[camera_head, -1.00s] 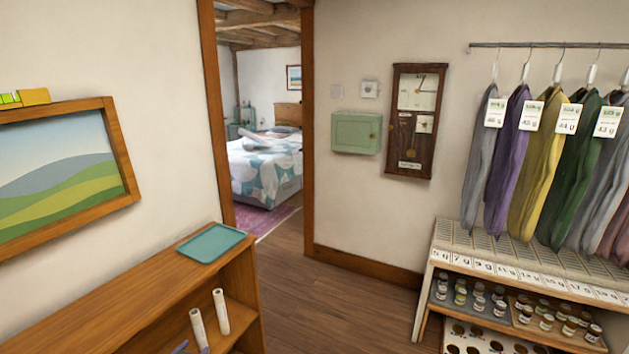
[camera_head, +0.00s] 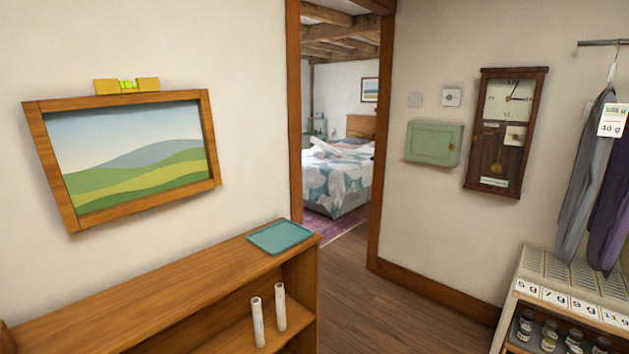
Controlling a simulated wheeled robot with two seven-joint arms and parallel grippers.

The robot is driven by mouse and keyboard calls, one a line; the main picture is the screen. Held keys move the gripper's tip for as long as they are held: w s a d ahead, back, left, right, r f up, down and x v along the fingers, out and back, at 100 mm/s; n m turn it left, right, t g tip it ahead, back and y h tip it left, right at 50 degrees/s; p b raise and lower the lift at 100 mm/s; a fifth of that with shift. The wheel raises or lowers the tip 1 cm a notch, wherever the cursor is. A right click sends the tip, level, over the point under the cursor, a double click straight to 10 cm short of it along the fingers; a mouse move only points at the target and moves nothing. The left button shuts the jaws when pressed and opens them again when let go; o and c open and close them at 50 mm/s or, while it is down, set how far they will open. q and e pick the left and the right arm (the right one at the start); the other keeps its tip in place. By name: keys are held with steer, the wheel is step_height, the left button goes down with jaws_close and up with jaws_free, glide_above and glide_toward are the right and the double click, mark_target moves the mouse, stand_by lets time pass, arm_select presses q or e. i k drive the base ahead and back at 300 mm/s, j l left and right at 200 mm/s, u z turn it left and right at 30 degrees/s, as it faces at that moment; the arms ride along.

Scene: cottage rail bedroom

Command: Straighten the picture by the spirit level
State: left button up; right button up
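The picture (camera_head: 135,162) hangs on the left wall in a wooden frame and shows green hills under a pale sky. Its frame looks tilted in this view, with the top edge higher at the right; how much of that is perspective I cannot tell. The spirit level (camera_head: 127,86), yellow-orange with a bright green vial in its middle, sits along the frame's top edge. The bubble is too small to read. Neither of my grippers shows in the head view.
Below the picture stands a wooden shelf unit (camera_head: 150,297) with a teal tray (camera_head: 281,237) on top and two pale rolls inside. A doorway opens to a bedroom. A green wall box (camera_head: 434,143), a clock (camera_head: 505,130) and a clothes rail (camera_head: 603,43) are at the right.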

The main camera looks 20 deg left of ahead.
mark_target(104, 159)
steer(key=u, duration=1.55)
